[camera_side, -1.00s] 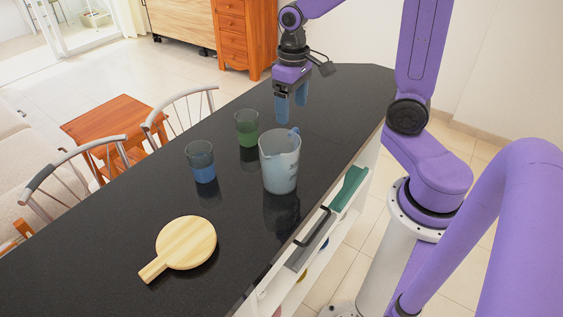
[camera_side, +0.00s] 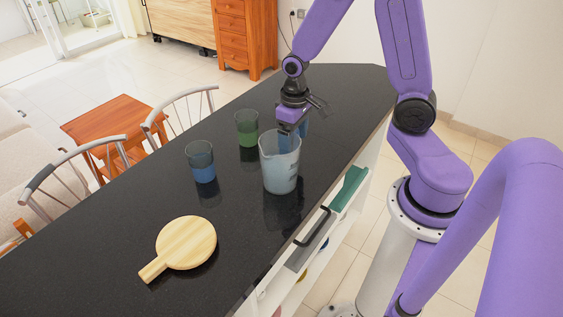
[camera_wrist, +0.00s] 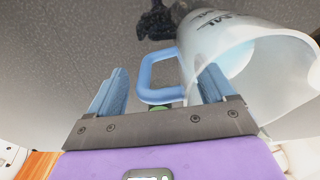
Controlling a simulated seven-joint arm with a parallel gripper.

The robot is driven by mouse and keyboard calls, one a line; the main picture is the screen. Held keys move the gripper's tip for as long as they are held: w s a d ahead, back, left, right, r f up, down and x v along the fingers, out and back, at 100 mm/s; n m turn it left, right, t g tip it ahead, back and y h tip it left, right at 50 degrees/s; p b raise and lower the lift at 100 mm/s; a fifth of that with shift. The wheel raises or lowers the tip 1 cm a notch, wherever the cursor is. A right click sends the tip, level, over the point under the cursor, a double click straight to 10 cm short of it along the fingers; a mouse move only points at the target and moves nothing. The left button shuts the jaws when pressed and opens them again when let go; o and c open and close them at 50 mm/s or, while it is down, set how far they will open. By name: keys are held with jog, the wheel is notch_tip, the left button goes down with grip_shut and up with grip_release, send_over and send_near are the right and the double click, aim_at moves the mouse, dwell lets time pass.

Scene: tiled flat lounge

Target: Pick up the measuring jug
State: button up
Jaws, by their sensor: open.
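The measuring jug (camera_side: 280,172) is a translucent whitish jug standing upright on the black counter. Its blue loop handle (camera_wrist: 146,75) shows in the wrist view, where the jug body (camera_wrist: 265,75) fills the right side. My gripper (camera_side: 295,136) is at the jug's far rim, pointing down. In the wrist view its blue fingers (camera_wrist: 165,73) are open, with the handle between them and not gripped. The right finger overlaps the jug's rim; I cannot tell whether it touches the wall. In the side view the jug hides most of the handle.
A blue-bottomed glass (camera_side: 202,166) and a green-bottomed glass (camera_side: 247,130) stand left of the jug on the black counter (camera_side: 110,230). A round wooden board (camera_side: 187,243) lies nearer the camera. Chairs line the left edge; a shelf is on the right.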

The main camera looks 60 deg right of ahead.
grip_shut()
jog(key=shift+r, duration=0.15)
dwell(0.4)
